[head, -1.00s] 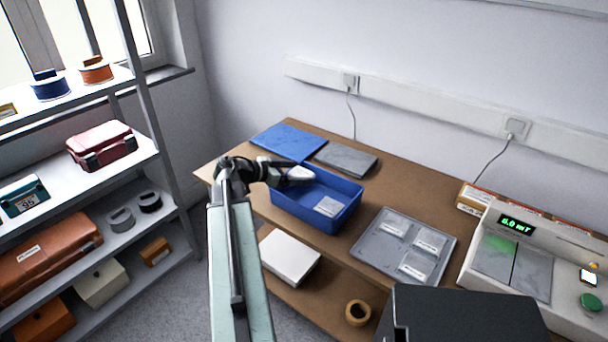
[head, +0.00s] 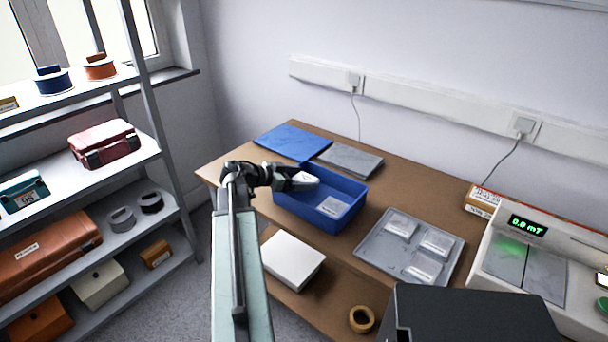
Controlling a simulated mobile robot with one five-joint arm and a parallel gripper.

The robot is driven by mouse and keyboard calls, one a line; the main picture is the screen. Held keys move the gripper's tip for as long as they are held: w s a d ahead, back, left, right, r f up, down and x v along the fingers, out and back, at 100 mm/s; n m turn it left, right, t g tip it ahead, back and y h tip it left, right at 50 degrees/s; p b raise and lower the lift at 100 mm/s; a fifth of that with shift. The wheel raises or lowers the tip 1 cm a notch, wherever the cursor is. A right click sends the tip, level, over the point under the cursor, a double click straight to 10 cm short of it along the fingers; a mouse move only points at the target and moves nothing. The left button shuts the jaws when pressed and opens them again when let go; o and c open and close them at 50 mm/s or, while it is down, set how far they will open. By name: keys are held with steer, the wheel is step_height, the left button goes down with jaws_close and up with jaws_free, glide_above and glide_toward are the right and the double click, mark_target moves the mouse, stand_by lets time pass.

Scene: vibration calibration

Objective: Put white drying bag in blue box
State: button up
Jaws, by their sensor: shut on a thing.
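My gripper (head: 291,177) is shut on a white drying bag (head: 305,181) and holds it over the left part of the blue box (head: 335,222). The fingertips are small and dark, partly hidden by the bag and the wrist. A second white bag (head: 332,207) with a printed label lies on the floor of the blue box. A grey tray (head: 383,257) to the right holds 3 more white bags, such as the one at its upper left (head: 401,226).
A blue mat (head: 291,140) and a grey mat (head: 351,160) lie behind the box. A device with a green display (head: 528,226) stands at the right. A white box (head: 292,260) and a tape roll (head: 361,319) lie on the lower shelf. Shelving (head: 160,150) stands at the left.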

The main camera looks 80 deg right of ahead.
steer(key=shift+f, duration=0.35)
steer(key=o, duration=1.2)
steer(key=shift+r+p, duration=0.3)
steer(key=shift+r, duration=0.15)
steer(key=p+v, duration=0.4)
steer(key=v, duration=0.8)
steer(key=shift+p, duration=0.4)
steer(key=shift+r, duration=0.1)
